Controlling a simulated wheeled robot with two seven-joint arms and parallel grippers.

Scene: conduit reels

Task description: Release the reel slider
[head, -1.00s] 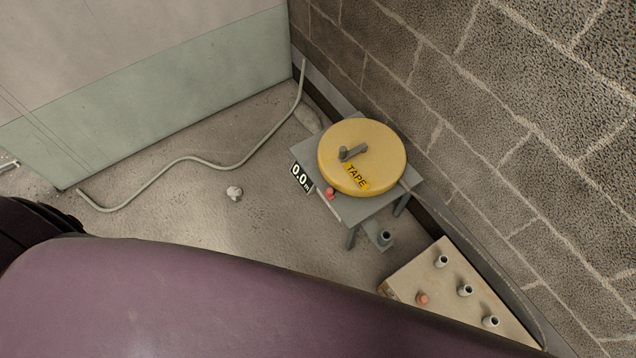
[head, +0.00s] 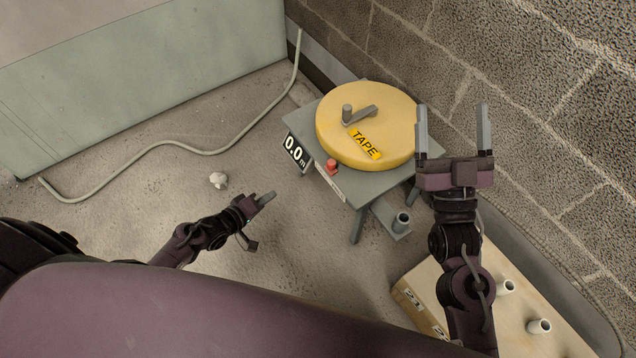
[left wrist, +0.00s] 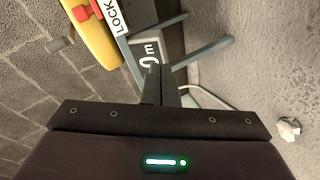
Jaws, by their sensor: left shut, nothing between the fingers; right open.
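The yellow tape reel (head: 370,95) with a grey crank (head: 362,116) lies on a small grey stand (head: 372,185). A red slider (head: 332,166) sits at the stand's front edge, beside a white label strip (head: 329,182). In the left wrist view, the slider (left wrist: 84,13) shows next to a label reading LOCK (left wrist: 115,18). My left gripper (head: 266,198) is shut and empty, in front of and left of the stand, apart from the slider. My right gripper (head: 452,110) is open and empty, at the right of the reel, with its fingers pointing up in the picture.
A display reading 0.0 m (head: 294,151) is on the stand's left side. A wooden box (head: 412,300) with upright conduit stubs stands at lower right, partly behind my right arm. A loose conduit (head: 170,146) and a crumpled white lump (head: 218,180) lie on the floor. A block wall closes the right.

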